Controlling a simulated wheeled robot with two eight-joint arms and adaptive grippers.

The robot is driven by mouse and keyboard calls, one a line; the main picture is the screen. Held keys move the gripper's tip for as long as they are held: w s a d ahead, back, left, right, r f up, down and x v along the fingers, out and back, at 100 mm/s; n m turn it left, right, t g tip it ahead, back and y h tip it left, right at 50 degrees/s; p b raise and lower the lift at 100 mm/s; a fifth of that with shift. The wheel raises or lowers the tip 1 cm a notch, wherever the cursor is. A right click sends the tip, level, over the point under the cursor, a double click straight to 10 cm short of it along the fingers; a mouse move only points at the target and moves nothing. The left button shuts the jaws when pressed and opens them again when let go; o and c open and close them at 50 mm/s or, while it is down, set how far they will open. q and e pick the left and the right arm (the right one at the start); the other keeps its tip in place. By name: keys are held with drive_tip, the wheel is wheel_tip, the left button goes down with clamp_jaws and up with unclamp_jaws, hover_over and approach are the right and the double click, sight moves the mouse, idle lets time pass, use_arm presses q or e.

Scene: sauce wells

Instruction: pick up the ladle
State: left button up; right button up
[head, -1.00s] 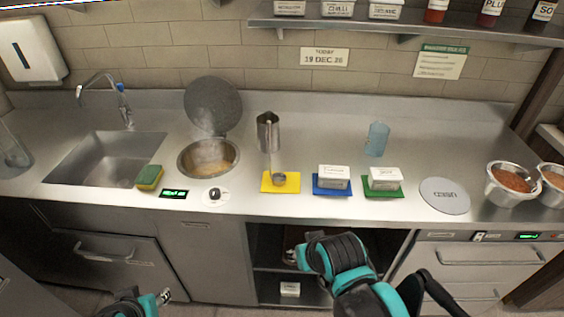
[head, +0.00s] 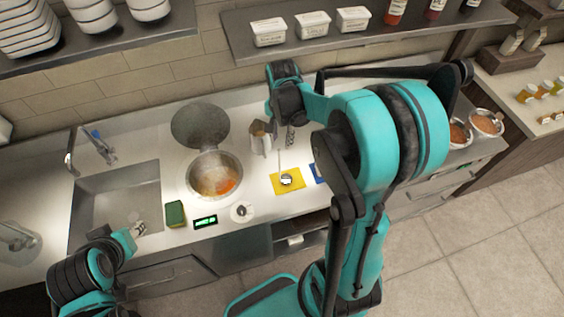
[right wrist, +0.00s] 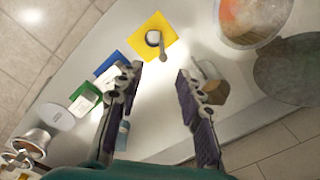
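The ladle's round bowl (head: 286,180) rests on the yellow mat (head: 276,188) on the counter, and its thin handle rises toward the back. In the right wrist view the ladle (right wrist: 153,38) lies just beyond the fingertips, its handle pointing toward the gap between them. My right gripper (right wrist: 158,72) is open and empty, with its fingers spread; in the head view it (head: 290,138) is over the counter behind the mat, partly hidden by my arm. My left gripper (head: 138,229) is at the counter's front edge by the sink, too small to judge.
A metal jug (head: 259,138) stands close behind the mat, and shows beside one finger in the right wrist view (right wrist: 214,88). A pot of soup (head: 214,178) is left of the mat.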

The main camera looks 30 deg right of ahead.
sight(279, 149)
drive_tip(key=f, duration=0.7)
drive_tip(key=shift+a+f, duration=0.2)
drive_tip(key=shift+a, duration=0.2)
clamp_jaws()
